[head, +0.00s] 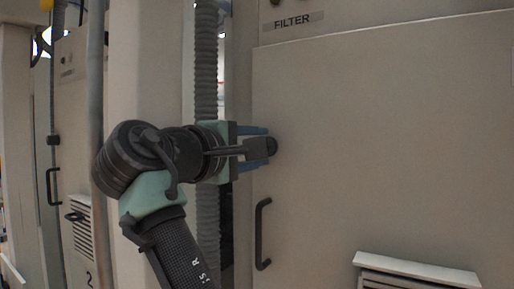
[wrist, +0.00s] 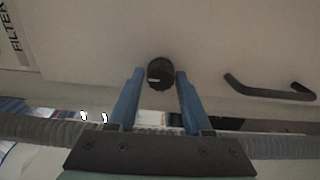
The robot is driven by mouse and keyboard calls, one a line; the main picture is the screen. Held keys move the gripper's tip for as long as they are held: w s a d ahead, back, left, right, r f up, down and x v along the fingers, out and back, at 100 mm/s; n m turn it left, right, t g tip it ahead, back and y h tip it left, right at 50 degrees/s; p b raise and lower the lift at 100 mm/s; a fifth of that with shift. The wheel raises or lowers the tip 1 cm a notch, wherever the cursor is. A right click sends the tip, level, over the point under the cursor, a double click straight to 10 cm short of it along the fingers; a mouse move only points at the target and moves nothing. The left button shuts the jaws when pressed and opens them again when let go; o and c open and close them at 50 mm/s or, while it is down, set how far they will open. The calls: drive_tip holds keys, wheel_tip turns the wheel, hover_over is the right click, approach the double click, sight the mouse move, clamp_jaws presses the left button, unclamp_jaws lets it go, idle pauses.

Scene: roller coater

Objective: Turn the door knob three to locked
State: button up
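The door knob (wrist: 160,73) is a small dark round knob on the beige cabinet door, with a pale mark on its face in the wrist view. In the head view the knob (head: 271,146) shows at the tips of my gripper, partly hidden by it. My gripper (wrist: 159,76) has two blue fingers, one on each side of the knob. The fingers are apart, with gaps between them and the knob, and hold nothing. In the head view my gripper (head: 265,148) points right, at the door (head: 385,150). No number for this knob is readable.
A dark door handle (head: 263,233) sits below the knob; it also shows in the wrist view (wrist: 270,90). A FILTER label (head: 292,21) is above the door. A ribbed grey hose (head: 207,60) runs vertically behind my gripper. A louvred vent (head: 415,268) juts out at lower right.

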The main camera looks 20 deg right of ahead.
drive_tip(key=shift+o, duration=1.3)
drive_tip(key=b+v, duration=0.7)
drive_tip(key=v, duration=0.6)
